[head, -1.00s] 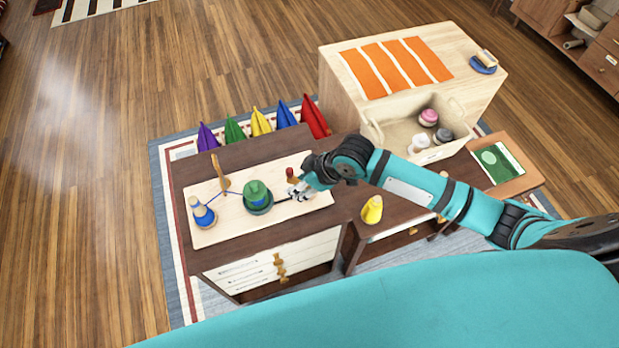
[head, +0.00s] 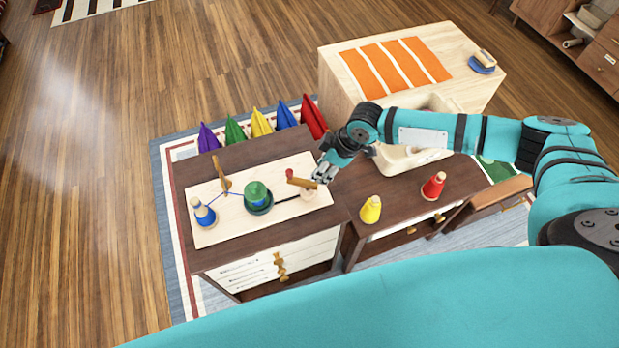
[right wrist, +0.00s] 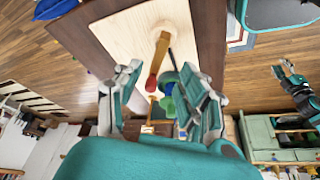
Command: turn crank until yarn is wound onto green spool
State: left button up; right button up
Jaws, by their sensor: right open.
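The crank has a red knob (head: 289,173) and a wooden arm (head: 302,182), at the right end of a pale board (head: 225,228). The green spool (head: 257,194) stands mid-board with some blue around it. The blue spool (head: 203,212) is at the left end. A blue yarn line runs from it by a wooden post (head: 222,180) towards the green spool. My right gripper (head: 322,174) is open and empty, just right of the crank. In the right wrist view, the red knob (right wrist: 151,83) shows between the spread fingers (right wrist: 165,95), beyond the tips. My left gripper (right wrist: 290,72) seems to show small at the right there.
A yellow spool (head: 371,209) and a red spool (head: 433,187) stand on the lower table at right. Coloured cloth-like shapes (head: 261,121) line the far edge. A wooden chest (head: 345,85) with orange strips stands behind. My right arm hides much of the bin (head: 400,160).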

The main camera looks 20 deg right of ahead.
aim_at(308, 182)
jog(key=x, duration=0.8)
jog(key=shift+w+a+f, duration=0.1)
jog(key=shift+a+f, duration=0.05)
jog(key=shift+f, duration=0.15)
grip_shut()
